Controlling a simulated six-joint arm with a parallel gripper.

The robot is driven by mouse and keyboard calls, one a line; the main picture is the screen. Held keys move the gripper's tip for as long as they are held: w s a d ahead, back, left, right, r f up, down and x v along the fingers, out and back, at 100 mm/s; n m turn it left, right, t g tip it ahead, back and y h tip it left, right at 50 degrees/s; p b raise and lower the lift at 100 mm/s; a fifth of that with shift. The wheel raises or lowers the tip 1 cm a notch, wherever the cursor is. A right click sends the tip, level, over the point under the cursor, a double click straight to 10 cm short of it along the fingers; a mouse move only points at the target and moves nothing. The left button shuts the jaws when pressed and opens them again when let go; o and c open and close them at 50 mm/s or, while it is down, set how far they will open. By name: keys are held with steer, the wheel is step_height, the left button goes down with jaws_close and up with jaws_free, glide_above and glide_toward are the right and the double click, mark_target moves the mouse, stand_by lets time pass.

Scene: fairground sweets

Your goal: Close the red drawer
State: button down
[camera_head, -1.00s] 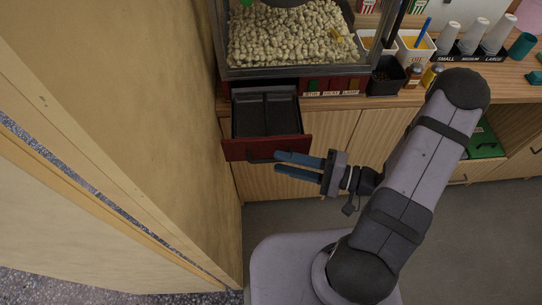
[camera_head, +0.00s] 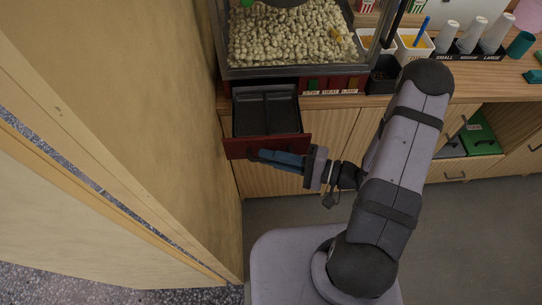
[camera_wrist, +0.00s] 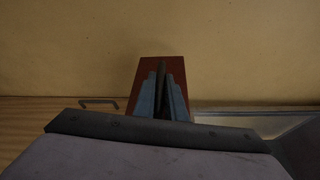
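The red drawer (camera_head: 238,149) stands pulled out below the popcorn machine, with an empty dark two-part tray (camera_head: 265,112) inside. In the wrist view its red front (camera_wrist: 141,76) lies behind the fingers. My gripper (camera_head: 262,157) is at the drawer front, its blue fingers close together. In the wrist view the dark handle (camera_wrist: 161,72) lies between the fingers of my gripper (camera_wrist: 161,88), which look shut on it. In the head view the fingers hide most of the handle.
The popcorn machine (camera_head: 292,73) sits on the counter above the drawer. A wooden wall (camera_head: 170,120) runs close along the drawer's left side. A green box (camera_head: 480,137) stands in the open shelf at right. Cabinet doors (camera_head: 335,130) fill the space right of the drawer.

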mark_target(266, 96)
steer(key=w+b, duration=1.1)
steer(key=w, duration=1)
steer(key=shift+f, duration=0.1)
steer(key=shift+w+r, duration=0.2)
steer(key=shift+r, duration=0.05)
steer(key=c, duration=1.8)
jaws_free()
steer(key=shift+w, duration=0.15)
